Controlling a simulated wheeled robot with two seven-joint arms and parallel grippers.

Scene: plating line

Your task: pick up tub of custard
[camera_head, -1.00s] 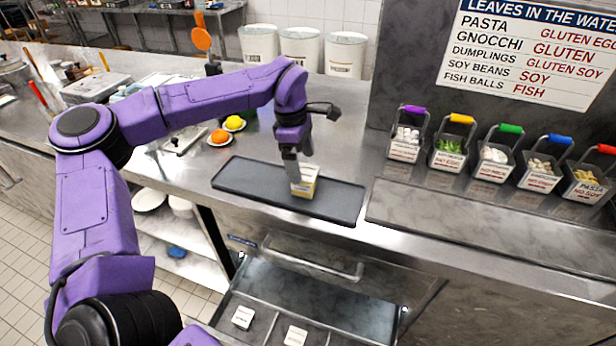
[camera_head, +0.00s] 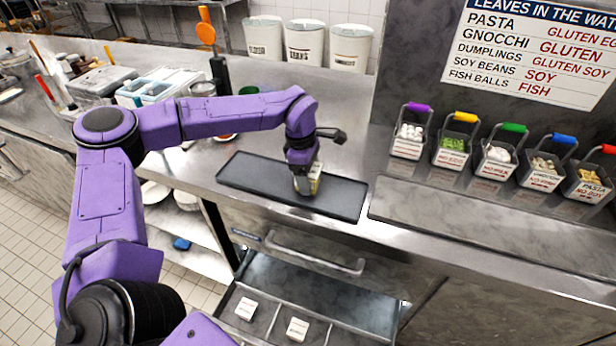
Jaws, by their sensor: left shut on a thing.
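The tub of custard (camera_head: 316,180), small and pale yellow with a whitish label, is at the middle of a black tray (camera_head: 254,182) on the steel counter. My left gripper (camera_head: 303,184) points down from above and is shut on the tub. Its fingers and wrist hide much of the tub's left and upper parts. The tub looks upright, at or very near the tray surface; I cannot tell whether it touches. My right gripper is not in view.
Several baskets with coloured handles (camera_head: 452,152) stand to the right. Three white bins (camera_head: 305,43) stand at the back. Below the counter an open drawer (camera_head: 345,296) holds two small white-topped items. The tray is bare on both sides of the tub.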

